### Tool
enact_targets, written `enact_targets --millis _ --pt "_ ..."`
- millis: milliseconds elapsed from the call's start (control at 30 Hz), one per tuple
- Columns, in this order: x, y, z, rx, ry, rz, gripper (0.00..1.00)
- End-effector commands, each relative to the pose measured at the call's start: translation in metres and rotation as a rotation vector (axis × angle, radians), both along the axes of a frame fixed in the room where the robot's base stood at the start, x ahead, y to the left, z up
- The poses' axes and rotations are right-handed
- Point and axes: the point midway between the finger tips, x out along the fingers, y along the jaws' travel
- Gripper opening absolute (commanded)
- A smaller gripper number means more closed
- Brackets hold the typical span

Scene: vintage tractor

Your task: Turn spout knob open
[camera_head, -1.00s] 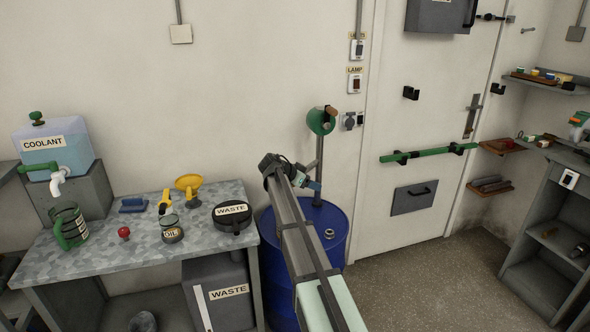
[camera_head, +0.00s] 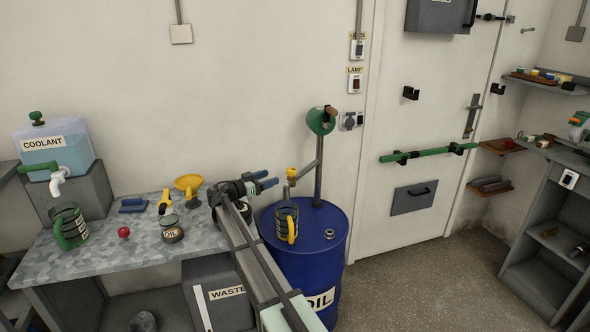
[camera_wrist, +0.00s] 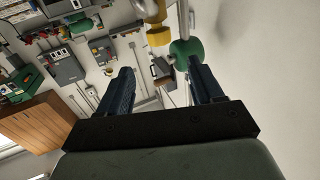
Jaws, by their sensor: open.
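A pump with a round green body (camera_head: 321,121) stands on a post at the blue drum (camera_head: 335,250). A spout branches left from the post, with a yellow knob (camera_head: 292,174) at its end. My gripper (camera_head: 268,183) is open and empty, just left of the knob and apart from it, its blue fingers pointing right. In the wrist view a yellow part (camera_wrist: 158,37), apparently the knob, lies beyond my open fingers (camera_wrist: 165,88), with a green round part (camera_wrist: 186,50) beside it.
My arm hides the waste pan's place. The door (camera_head: 425,120) is at right.

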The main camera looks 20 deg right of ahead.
Motion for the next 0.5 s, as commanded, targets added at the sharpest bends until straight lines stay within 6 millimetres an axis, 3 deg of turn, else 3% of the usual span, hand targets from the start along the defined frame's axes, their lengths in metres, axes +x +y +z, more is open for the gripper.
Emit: enact_targets --millis 167,500 --pt "0.007 -0.017 0.000 -0.001 0.001 -0.003 0.66" --pt "0.028 -0.072 0.000 0.000 0.001 -0.004 0.66"
